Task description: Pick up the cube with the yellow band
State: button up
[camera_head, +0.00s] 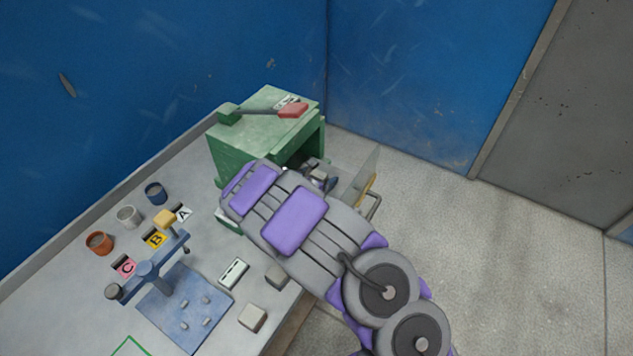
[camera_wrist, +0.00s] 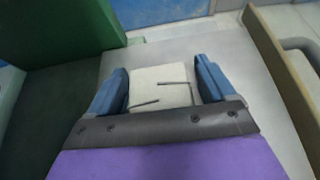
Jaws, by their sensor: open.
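My gripper (camera_wrist: 160,95) is open, with its blue fingers on either side of a pale, off-white cube (camera_wrist: 160,85). Small gaps show between the fingers and the cube, and two thin dark bars cross in front of it. The cube sits on the grey floor of the open drawer (camera_wrist: 225,65). In the head view my gripper (camera_head: 329,183) is inside the drawer, mostly hidden by my arm, and a bit of the pale cube (camera_head: 318,173) shows there. No yellow band is visible on this cube; its sides are largely hidden.
The green cabinet (camera_head: 240,140) with a red-ended lever (camera_head: 292,110) stands left of the drawer. The drawer's front wall and handle (camera_head: 374,207) are on the right. The bench holds two more pale cubes (camera_head: 252,317) (camera_head: 277,275), a blue fixture (camera_head: 185,310) and several cups.

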jog(key=shift+c, duration=0.3)
jog(key=c, duration=1.1)
jog(key=shift+o, duration=0.2)
jog(key=shift+r, duration=0.1)
